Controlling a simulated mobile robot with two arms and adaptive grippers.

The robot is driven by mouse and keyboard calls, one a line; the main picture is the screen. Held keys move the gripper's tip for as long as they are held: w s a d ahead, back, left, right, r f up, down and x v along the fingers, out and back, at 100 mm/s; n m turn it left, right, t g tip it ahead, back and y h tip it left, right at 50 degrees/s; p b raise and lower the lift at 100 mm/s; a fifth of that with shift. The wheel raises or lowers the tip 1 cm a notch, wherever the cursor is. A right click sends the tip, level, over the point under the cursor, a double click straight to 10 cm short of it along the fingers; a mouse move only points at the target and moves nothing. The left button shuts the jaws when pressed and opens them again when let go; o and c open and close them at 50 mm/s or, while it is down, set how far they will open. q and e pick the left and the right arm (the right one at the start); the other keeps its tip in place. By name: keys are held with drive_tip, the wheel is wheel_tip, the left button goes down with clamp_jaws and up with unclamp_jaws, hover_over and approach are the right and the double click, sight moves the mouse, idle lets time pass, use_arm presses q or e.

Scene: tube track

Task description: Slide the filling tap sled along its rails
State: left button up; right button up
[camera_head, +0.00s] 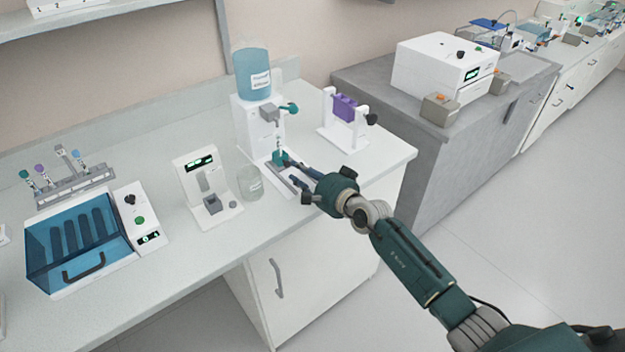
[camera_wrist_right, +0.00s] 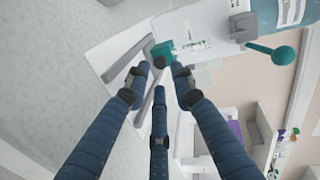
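The teal tap sled (camera_head: 281,158) sits on its rails (camera_head: 279,178) at the foot of the white filling stand (camera_head: 250,125). A small clear tube (camera_head: 279,144) appears to stand in it, below the grey tap (camera_head: 270,113). My right gripper (camera_head: 289,170) reaches in low from the front right, its blue fingers over the rails. In the right wrist view the sled (camera_wrist_right: 163,53) lies just beyond the spread fingertips of the right gripper (camera_wrist_right: 161,75). The fingers are apart with nothing held; whether one touches the sled I cannot tell. My left gripper is not in view.
A blue bottle (camera_head: 252,73) tops the stand, with a teal tap handle (camera_head: 288,108). A glass beaker (camera_head: 250,183) and a white device (camera_head: 205,190) stand to the left. A white rack with a purple block (camera_head: 345,107) stands right. The counter's front right is clear.

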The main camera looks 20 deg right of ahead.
drive_tip(key=v, duration=0.6)
drive_tip(key=shift+s+d+r, duration=0.1)
drive_tip(key=shift+s, duration=0.2)
